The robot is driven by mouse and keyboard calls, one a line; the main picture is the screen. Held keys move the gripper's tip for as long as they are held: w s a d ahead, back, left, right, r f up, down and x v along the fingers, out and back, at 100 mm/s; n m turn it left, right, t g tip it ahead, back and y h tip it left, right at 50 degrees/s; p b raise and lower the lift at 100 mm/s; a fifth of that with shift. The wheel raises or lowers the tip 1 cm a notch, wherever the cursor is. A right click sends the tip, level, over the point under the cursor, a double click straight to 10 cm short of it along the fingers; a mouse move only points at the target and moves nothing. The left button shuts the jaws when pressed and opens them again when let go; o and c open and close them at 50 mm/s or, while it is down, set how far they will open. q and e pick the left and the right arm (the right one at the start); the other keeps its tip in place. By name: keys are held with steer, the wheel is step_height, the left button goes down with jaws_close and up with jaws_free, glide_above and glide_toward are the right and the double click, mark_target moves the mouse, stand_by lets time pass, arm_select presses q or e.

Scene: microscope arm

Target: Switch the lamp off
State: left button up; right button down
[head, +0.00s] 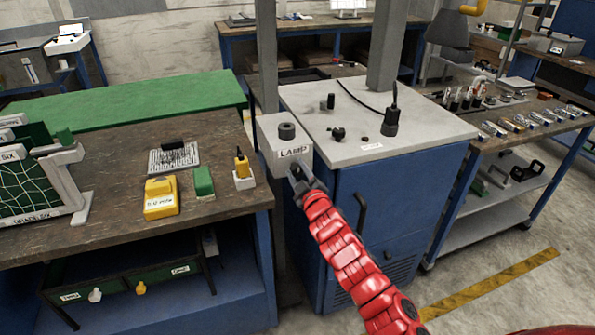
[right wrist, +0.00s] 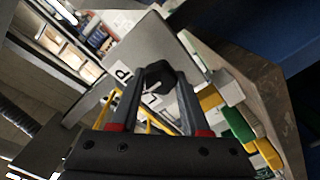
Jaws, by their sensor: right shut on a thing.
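The lamp switch box (head: 270,150) is a pale grey box labelled LAMP, fixed at the corner beside the white-topped blue cabinet. A dark round knob (head: 287,131) stands on its top. My right gripper (head: 298,176) is at the box's front face, just below the label. In the right wrist view a dark knob (right wrist: 156,77) with a white pointer line sits between the two fingers of my right gripper (right wrist: 158,92), which is shut on it. Part of the label shows beside it. In the head view the gripper hides this front knob. My left gripper is out of view.
The blue cabinet's white top (head: 430,128) carries small dark fittings and a cable. A tool shelf stands at right.

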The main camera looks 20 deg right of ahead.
stand_by(0.3)
steer(key=shift+c, duration=1.9)
jaws_free()
steer(key=shift+s, duration=0.65)
steer(key=s, duration=1.6)
steer(key=shift+d, duration=0.3)
